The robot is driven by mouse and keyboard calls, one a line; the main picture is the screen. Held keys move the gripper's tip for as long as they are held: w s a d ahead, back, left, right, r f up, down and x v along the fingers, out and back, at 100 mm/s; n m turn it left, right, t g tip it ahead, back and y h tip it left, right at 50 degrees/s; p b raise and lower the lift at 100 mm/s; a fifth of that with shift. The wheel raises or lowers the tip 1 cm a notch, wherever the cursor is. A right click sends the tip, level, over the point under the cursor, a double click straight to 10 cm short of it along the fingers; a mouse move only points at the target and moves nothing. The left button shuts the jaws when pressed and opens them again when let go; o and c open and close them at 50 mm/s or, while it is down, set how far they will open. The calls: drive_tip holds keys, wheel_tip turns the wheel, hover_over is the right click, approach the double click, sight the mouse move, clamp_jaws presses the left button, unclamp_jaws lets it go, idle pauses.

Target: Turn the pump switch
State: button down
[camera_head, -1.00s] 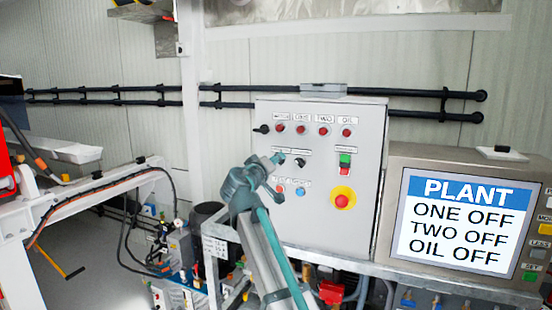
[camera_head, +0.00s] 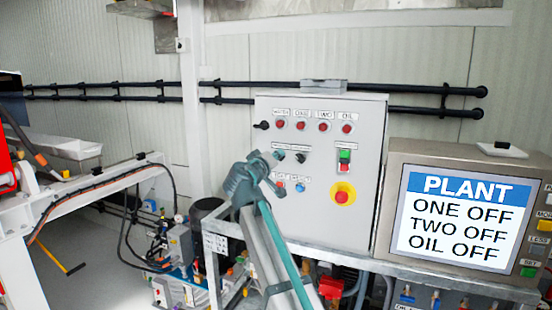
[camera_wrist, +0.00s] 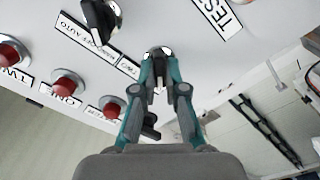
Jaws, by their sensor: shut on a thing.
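The grey control panel (camera_head: 325,230) carries red lamps, black knobs and small labels. In the wrist view my gripper (camera_wrist: 159,72) reaches the panel with its teal fingers close together around a small dark switch with a pale collar (camera_wrist: 157,52). It is shut on that switch, and the fingers hide most of it. A label beside the switch seems to read "TWO"; the rest is unclear. Another black knob (camera_wrist: 100,20) sits farther up and left. In the head view my gripper (camera_head: 276,170) is at the panel's left side, beside a second black knob (camera_head: 300,158).
A screen (camera_head: 462,220) at right reads "PLANT, ONE OFF, TWO OFF, OIL OFF". A red button on yellow (camera_head: 342,194) and a green-red switch (camera_head: 345,160) are to the gripper's right. A black switch (camera_head: 262,126) is close above. Black pipes (camera_head: 410,112) run behind.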

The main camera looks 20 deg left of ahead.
drive_tip(key=shift+f+b, duration=0.15)
drive_tip(key=shift+b, duration=0.55)
drive_tip(key=m+b, duration=0.6)
drive_tip(key=b, duration=0.3)
drive_tip(key=m+b, duration=0.5)
drive_tip(key=b, duration=0.4)
drive_tip(key=m+b, duration=0.6)
drive_tip(key=b, duration=0.3)
drive_tip(key=shift+d+m+b, duration=0.3)
drive_tip(key=shift+r, duration=0.2)
drive_tip(key=c, duration=1.2)
unclamp_jaws()
drive_tip(key=shift+s, duration=0.1)
drive_tip(key=s, duration=1.2)
drive_tip(key=shift+a, duration=0.25)
